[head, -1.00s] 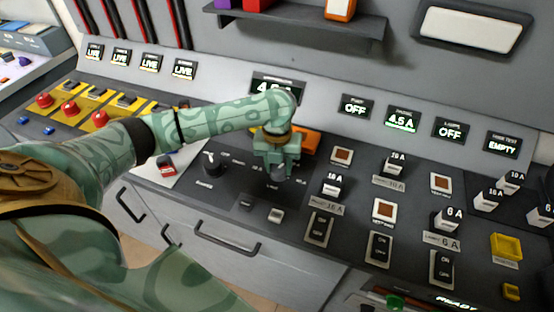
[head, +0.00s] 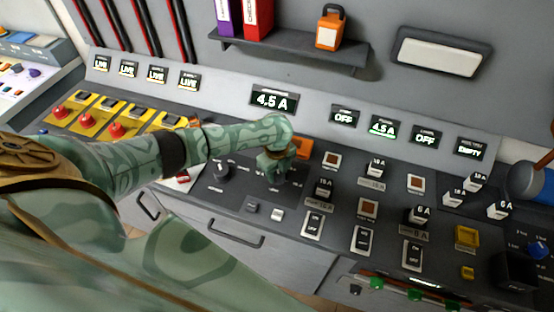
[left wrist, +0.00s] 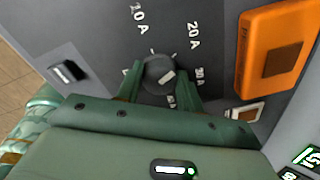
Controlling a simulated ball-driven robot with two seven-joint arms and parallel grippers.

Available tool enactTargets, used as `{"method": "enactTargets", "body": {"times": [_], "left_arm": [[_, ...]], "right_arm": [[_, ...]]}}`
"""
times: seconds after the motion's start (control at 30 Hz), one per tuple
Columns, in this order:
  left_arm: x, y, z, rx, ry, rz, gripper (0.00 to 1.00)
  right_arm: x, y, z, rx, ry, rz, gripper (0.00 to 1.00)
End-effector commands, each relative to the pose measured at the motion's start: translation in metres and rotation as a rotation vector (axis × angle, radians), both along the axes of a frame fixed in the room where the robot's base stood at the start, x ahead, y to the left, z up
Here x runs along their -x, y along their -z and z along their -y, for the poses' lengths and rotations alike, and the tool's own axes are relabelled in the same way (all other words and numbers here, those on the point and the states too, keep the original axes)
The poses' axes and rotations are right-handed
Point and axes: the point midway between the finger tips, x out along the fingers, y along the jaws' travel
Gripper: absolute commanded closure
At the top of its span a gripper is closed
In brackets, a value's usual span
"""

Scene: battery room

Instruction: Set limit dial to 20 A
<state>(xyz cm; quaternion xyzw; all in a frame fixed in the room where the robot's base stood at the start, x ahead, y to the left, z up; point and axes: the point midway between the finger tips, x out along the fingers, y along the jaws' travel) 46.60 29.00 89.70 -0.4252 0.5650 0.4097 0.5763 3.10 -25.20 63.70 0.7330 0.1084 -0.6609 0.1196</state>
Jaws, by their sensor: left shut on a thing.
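The limit dial (left wrist: 158,75) is a dark round knob with a white mark, between my left gripper's fingers in the left wrist view. The mark points up and right, roughly between the 20 A label (left wrist: 193,35) and the label below it. A 10 A label (left wrist: 139,18) is at the upper left. My left gripper (left wrist: 160,88) is shut on the dial. In the head view my left gripper (head: 273,178) is down at the panel and hides the dial. My right gripper is not in view.
A display reading 4.5 A (head: 274,101) stands behind the gripper; a green-lit 4.5 A display (head: 384,128) is farther right. An orange block (left wrist: 275,50) is close to the gripper. A black selector knob (head: 221,172) is left of it; switches crowd the right.

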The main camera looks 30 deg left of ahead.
Motion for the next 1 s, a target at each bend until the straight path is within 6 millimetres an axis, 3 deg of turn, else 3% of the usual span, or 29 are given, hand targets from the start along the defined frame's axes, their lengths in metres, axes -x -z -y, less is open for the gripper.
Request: {"method": "enactTargets", "body": {"times": [0.2, 0.73, 0.77, 0.8, 0.83, 1.0], "left_arm": [[0.0003, -0.001, 0.0004, 0.001, -0.065, 0.0, 0.86], [0.0002, 0.0003, 0.0006, 0.0, -0.086, 0.0, 0.86], [0.0002, 0.0003, 0.0006, 0.0, -0.086, 0.0, 0.57], [0.0002, 0.0003, 0.0006, 0.0, -0.085, 0.0, 0.46], [0.0003, 0.0003, 0.0005, 0.0, -0.085, 0.0, 0.41], [0.0002, 0.0002, 0.0004, 0.0, -0.085, 0.0, 0.41]], "right_arm": [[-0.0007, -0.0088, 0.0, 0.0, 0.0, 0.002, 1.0], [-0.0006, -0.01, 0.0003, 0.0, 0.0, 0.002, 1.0], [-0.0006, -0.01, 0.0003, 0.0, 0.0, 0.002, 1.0], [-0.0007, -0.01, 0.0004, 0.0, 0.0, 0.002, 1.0], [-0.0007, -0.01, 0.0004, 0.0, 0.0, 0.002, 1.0], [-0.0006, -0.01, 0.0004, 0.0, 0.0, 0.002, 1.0]]}}
